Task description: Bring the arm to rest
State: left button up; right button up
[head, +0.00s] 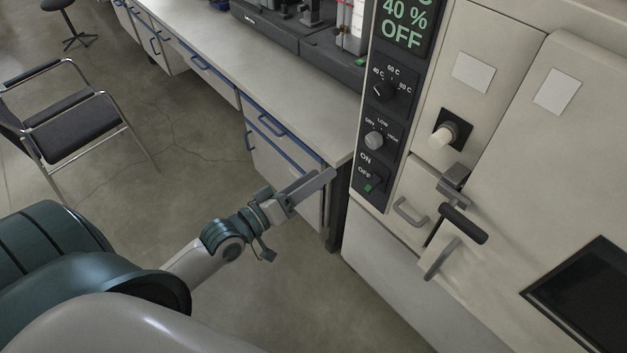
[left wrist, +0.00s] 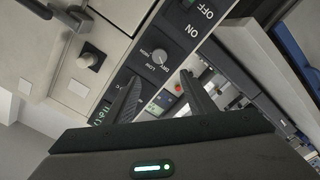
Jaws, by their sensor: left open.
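My left gripper (head: 312,187) is in front of the cabinet's control panel, near the corner of the lab bench, in the head view. Its two fingers also show in the left wrist view (left wrist: 158,95), spread apart with nothing between them. The control panel (head: 372,135) has two knobs and an ON/OFF switch (head: 369,184) near its lower end. A gap shows between the fingers and the panel in the head view. My right gripper is in neither view.
The cabinet (head: 480,120) has a dark-gripped latch handle (head: 463,223) and a smaller handle (head: 410,212) sticking out. The lab bench (head: 215,55) with drawers runs back to the left. A chair (head: 75,125) stands at the left. Open floor lies below my left arm.

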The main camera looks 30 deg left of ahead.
pick_arm(q)
jog(key=shift+s, duration=0.15)
jog(key=shift+a+f, duration=0.1)
dwell(0.4)
